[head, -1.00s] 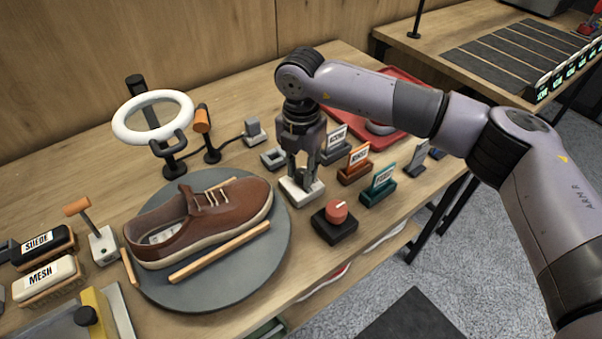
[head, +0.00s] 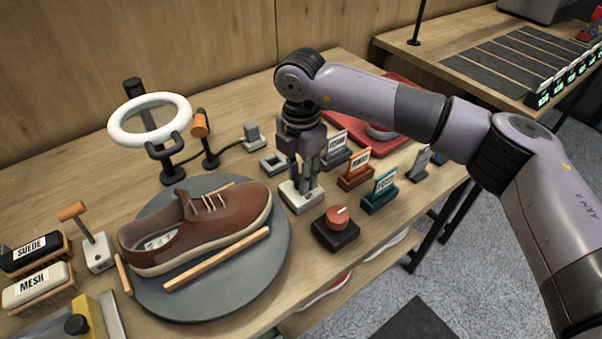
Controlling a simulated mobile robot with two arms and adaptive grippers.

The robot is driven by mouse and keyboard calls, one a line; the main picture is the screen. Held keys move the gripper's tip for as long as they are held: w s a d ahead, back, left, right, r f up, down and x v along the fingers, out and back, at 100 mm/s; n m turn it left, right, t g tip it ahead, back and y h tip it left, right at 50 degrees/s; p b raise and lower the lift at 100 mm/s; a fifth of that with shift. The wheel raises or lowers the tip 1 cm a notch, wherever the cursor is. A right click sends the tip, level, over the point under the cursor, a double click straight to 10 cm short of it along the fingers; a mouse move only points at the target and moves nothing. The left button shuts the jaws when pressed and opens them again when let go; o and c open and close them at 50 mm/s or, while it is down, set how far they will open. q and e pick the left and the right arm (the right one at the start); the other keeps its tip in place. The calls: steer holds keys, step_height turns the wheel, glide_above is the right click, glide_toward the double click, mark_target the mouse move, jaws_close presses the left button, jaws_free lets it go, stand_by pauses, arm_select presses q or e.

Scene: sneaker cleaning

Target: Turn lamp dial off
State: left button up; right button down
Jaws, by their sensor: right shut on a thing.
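My right gripper (head: 301,184) points straight down over a small white base (head: 303,202) right of the shoe turntable. Its fingers are shut on the dial of this base, which they mostly hide; I cannot read the dial's setting. The lamp is a white ring light (head: 118,131) on a black stand at the back left. Whether the ring is lit is hard to tell. A red dial (head: 337,219) on a black base stands separately, just in front and to the right of my gripper. My left gripper is not in view.
A brown shoe (head: 205,225) lies on the grey turntable (head: 265,270) with wooden sticks. Labelled card holders, orange (head: 355,178) and teal (head: 378,197), stand close right of my gripper. A red tray (head: 405,88) is behind my arm. Brushes (head: 38,286) lie at left.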

steer(key=c, duration=1.3)
jaws_free()
step_height(320, 180, up, 12)
steer(key=shift+s+f, duration=0.1)
